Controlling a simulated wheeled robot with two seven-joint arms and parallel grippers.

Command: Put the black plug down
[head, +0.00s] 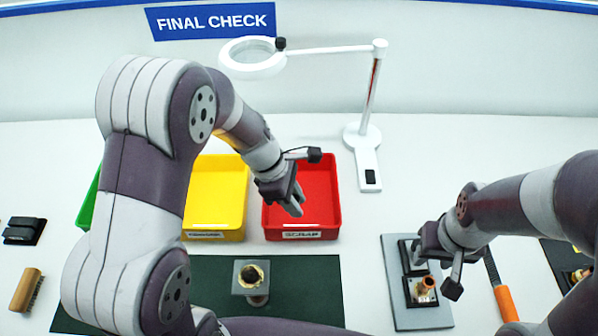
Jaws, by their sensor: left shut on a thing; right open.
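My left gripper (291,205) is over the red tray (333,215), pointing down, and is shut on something. Its own fingers and wrist mostly hide the held thing, which I take to be the black plug; its shape cannot be made out. The red tray carries a label reading SCRAP on its front, and its visible floor looks empty. My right gripper (424,266) is open above the grey plate (400,318) at the right, close to a copper-coloured fitting (426,289) standing on that plate in a dark holder. I see no grip on the fitting.
A yellow tray (218,200) and a partly hidden green tray (88,206) stand left of the red one. A magnifier lamp (366,140) stands behind. A metal block with a brass ring (251,281) sits on the dark green mat (310,290). A brush (26,290) lies far left.

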